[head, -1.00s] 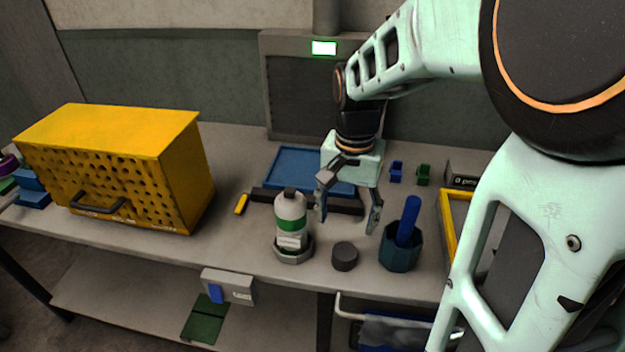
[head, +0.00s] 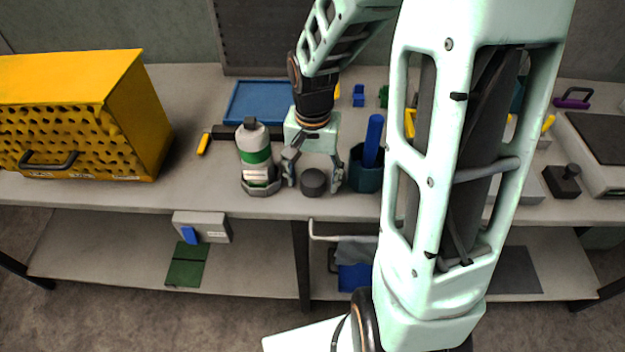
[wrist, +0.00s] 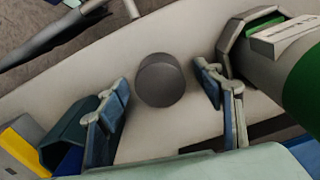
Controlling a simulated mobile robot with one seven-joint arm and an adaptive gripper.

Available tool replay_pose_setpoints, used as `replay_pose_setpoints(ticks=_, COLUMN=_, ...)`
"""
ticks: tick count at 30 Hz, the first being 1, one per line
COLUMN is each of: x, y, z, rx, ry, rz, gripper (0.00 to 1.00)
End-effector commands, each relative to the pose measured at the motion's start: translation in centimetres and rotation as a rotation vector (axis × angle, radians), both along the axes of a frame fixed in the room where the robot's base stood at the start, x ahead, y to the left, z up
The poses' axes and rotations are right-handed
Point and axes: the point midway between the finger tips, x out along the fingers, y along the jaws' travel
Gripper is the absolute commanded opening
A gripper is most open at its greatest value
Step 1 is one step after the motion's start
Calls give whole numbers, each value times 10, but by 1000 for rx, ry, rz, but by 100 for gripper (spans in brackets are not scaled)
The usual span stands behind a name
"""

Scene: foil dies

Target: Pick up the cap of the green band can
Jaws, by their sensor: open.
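The dark grey round cap (head: 313,182) lies on the bench near its front edge, just right of the green band can. My gripper (head: 315,186) is open, pointing down, with one finger on each side of the cap. In the wrist view the cap (wrist: 160,80) shows between and beyond the two fingertips (wrist: 163,88), apart from both. The green band can (head: 254,155) stands upright in a grey holder (head: 262,189). It also shows in the wrist view (wrist: 298,85) at the right, close to one finger.
A dark teal cup (head: 366,175) with a blue stick (head: 373,138) stands close right of my gripper. A blue tray (head: 260,100) and a dark bar lie behind. A yellow perforated box (head: 80,120) stands at the left. The bench's front edge is close to the cap.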

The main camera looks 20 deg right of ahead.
Motion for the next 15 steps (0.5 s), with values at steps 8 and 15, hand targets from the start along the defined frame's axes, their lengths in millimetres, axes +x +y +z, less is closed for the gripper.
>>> replay_pose_setpoints(ticks=8, x=0, y=0, z=1, rx=0, ry=0, rz=0, gripper=47)
replay_pose_setpoints(ticks=15, x=0, y=0, z=1, rx=0, ry=0, rz=0, gripper=31)
